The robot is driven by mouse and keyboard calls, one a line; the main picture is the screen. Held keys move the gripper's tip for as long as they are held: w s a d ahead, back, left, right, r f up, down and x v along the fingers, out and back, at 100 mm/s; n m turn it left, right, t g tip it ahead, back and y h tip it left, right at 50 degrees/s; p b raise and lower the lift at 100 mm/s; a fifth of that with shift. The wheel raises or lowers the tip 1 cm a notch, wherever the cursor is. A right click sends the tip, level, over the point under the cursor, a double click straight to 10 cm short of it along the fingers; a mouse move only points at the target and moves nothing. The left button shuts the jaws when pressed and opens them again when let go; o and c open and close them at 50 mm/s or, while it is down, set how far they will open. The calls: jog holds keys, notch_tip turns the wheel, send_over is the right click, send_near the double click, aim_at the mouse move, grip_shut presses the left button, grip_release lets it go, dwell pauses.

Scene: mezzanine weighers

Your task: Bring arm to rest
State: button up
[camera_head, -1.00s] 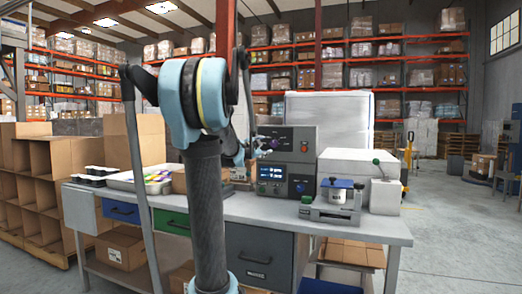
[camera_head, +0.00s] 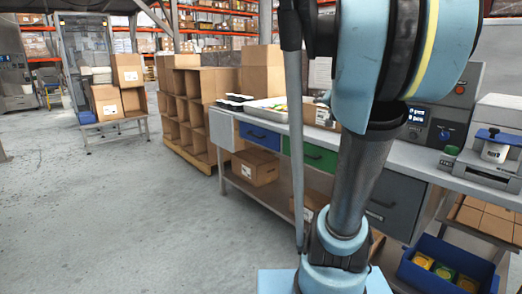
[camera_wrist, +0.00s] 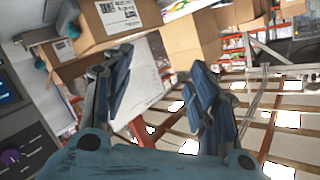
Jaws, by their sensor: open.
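My gripper (camera_wrist: 152,95) shows in the wrist view with its two dark blue fingers apart and nothing between them. My arm stands upright at the right of the head view, in front of the workbench (camera_head: 407,152). The gripper itself does not show in the head view. The wrist view is steeply tilted, with roof beams and lights low in the picture.
A console with a blue display (camera_head: 416,115) and a weigher (camera_head: 494,150) stand on the bench at right. Below it are a carton (camera_head: 255,166) and a blue bin (camera_head: 446,262). Cardboard cubbies (camera_head: 186,112) stand behind left. Grey floor at left is clear.

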jog(key=s+a+f+n+g+y, duration=0.1)
jog(key=s+a+f+n+g, duration=0.25)
jog(key=s+a+f, duration=0.4)
jog(key=s+a+f+n+g+y, duration=0.2)
jog(key=s+a+f+g, duration=0.2)
jog(key=s+f, duration=0.55)
jog(key=s+d+f+g+h, duration=0.1)
jog(key=s+d+f+g, duration=0.1)
jog(key=s+f, duration=0.4)
jog(key=s+d+f+n+g+h, duration=0.1)
jog(key=s+f+g+h, duration=0.1)
jog(key=s+f, duration=0.4)
jog(key=s+g, duration=0.1)
jog(key=s, duration=0.3)
jog(key=shift+s+d+f+g, duration=0.15)
jog(key=shift+d+f+g, duration=0.2)
jog(key=shift+d, duration=0.05)
